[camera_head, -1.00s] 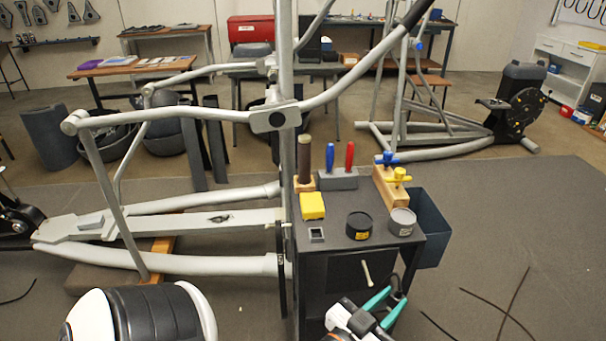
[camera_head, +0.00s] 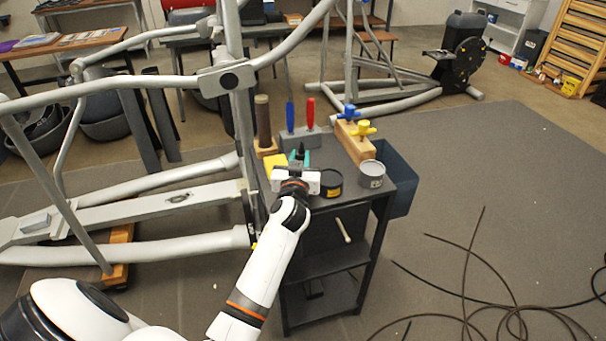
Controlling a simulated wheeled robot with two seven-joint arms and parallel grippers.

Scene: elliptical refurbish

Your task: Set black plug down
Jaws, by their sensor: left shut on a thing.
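My left gripper (camera_head: 297,158) reaches in from the bottom, over the top of the dark cart (camera_head: 394,172). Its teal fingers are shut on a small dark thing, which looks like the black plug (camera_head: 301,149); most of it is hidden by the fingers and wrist. In the picture the gripper lies between a yellow block (camera_head: 273,163) and a black tin (camera_head: 331,185). I cannot tell whether the plug touches the cart top. My right gripper is not in view.
The cart top also carries a brown cylinder (camera_head: 263,120), a grey block with blue and red tools (camera_head: 309,137), a wooden block with blue and yellow knobs (camera_head: 357,141) and a grey tin (camera_head: 371,174). The elliptical frame (camera_head: 239,110) stands close on the left. Cables (camera_head: 470,265) lie on the floor at right.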

